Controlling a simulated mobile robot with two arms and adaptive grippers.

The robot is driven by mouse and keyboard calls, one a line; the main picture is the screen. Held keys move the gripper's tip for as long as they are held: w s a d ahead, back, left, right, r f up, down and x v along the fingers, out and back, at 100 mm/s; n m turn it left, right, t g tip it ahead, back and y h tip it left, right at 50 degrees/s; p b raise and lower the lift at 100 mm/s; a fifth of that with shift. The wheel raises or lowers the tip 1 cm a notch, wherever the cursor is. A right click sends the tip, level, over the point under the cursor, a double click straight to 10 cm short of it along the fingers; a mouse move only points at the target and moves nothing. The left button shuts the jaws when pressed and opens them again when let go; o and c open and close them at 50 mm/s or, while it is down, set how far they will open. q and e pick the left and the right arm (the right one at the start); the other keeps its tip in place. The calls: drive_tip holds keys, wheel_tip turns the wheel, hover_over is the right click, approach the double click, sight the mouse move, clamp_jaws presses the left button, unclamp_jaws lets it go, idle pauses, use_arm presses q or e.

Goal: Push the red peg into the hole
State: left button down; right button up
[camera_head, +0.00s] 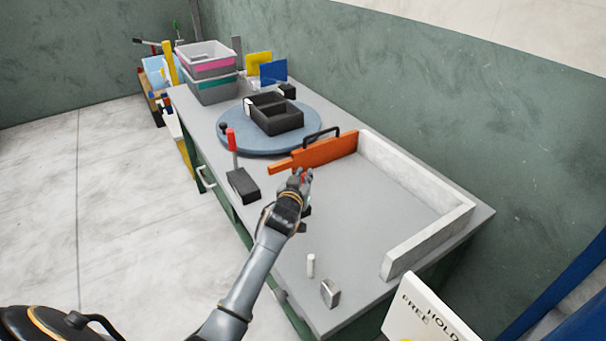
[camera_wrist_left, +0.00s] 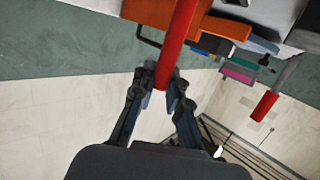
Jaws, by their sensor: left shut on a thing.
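My left gripper (camera_head: 300,178) is over the table's near side, in front of the orange bar. It is shut on the red peg, and only a small red bit of the peg (camera_head: 303,175) shows there. In the left wrist view the peg (camera_wrist_left: 178,40) is a long red rod, its end between the fingertips (camera_wrist_left: 160,84) and the rest reaching away from the gripper. I cannot make out the hole in either view. My right gripper is not in view.
An orange bar with a black handle (camera_head: 325,152) and a pale L-shaped wall (camera_head: 410,185) border the bare grey tabletop (camera_head: 375,207). A red-handled lever (camera_head: 232,140) stands left. A white cylinder (camera_head: 311,265) and metal block (camera_head: 330,293) stand near the front. A blue turntable (camera_head: 235,140) holds a black box.

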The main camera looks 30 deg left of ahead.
use_arm(q)
drive_tip(key=shift+f+b, duration=0.55)
drive_tip(key=shift+f, duration=0.6)
drive_tip(key=shift+p, duration=0.45)
idle(0.7)
drive_tip(key=shift+f+b, duration=1.75)
drive_tip(key=shift+f, duration=0.5)
drive_tip(key=c, duration=1.3)
unclamp_jaws()
drive_tip(key=shift+o, duration=0.2)
drive_tip(key=shift+s, duration=0.15)
drive_tip(key=v, duration=1.1)
drive_tip(key=shift+s+d+r, duration=0.2)
drive_tip(key=shift+s, duration=0.1)
